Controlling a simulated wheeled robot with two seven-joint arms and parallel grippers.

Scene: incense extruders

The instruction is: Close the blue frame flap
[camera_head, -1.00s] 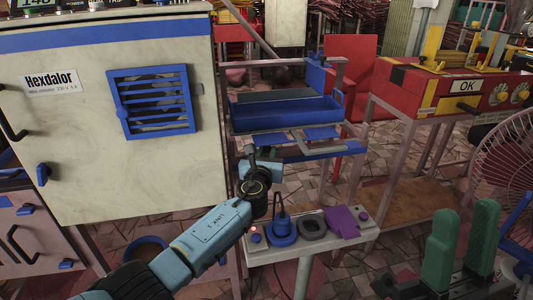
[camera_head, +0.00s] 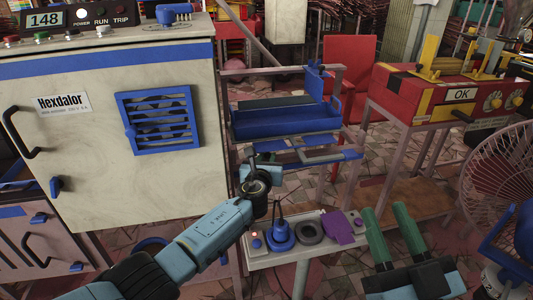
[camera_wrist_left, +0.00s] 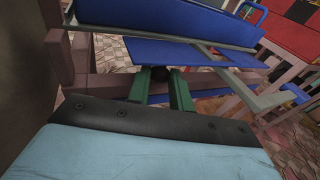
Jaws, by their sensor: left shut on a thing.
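A blue tray-like body (camera_head: 285,120) sits on a pinkish frame right of the cabinet. Under it is a flat blue panel (camera_head: 285,143), likely the flap, with a grey bar (camera_head: 320,158). The panel also shows in the left wrist view (camera_wrist_left: 200,53). My left gripper (camera_head: 257,162) is below and left of the panel. My right gripper (camera_head: 386,208) is open and empty at lower right.
A cabinet (camera_head: 90,180) with a blue vent (camera_head: 158,122) stands at left. A control stand (camera_head: 345,255) with knobs is below my left gripper. A red machine (camera_head: 415,95) and a fan (camera_head: 500,170) stand at right.

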